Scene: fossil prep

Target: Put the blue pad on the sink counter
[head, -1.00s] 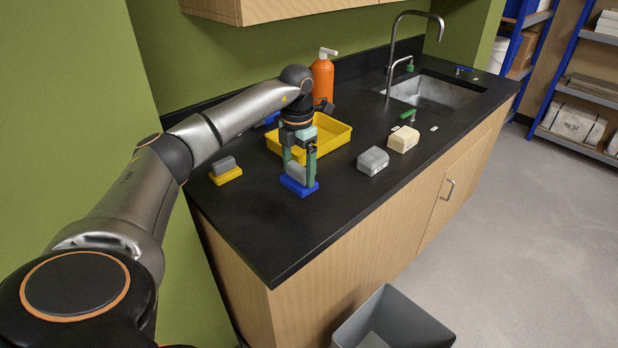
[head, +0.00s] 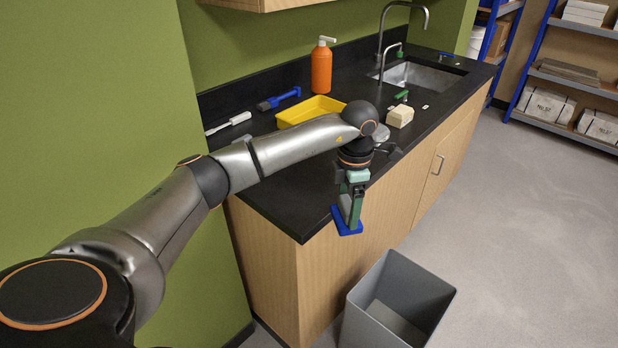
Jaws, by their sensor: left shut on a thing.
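The sink counter (head: 282,205) is black-topped, with a metal sink (head: 428,76) at its far end. My left gripper (head: 351,207) points down and is shut on the blue pad (head: 346,225) by the part above its flat blue base. The pad appears flat side down and overlaps the counter's front edge in the picture, partly in front of the wooden cabinet face. Its exact height and gap from the edge cannot be told. My right gripper is not in view.
A yellow tray (head: 310,108), orange bottle (head: 321,68), blue-handled brush (head: 279,99) and white tool (head: 229,123) are toward the back. A cream block (head: 400,116) and partly hidden grey block (head: 381,132) lie beyond my arm. A grey bin (head: 398,300) stands below.

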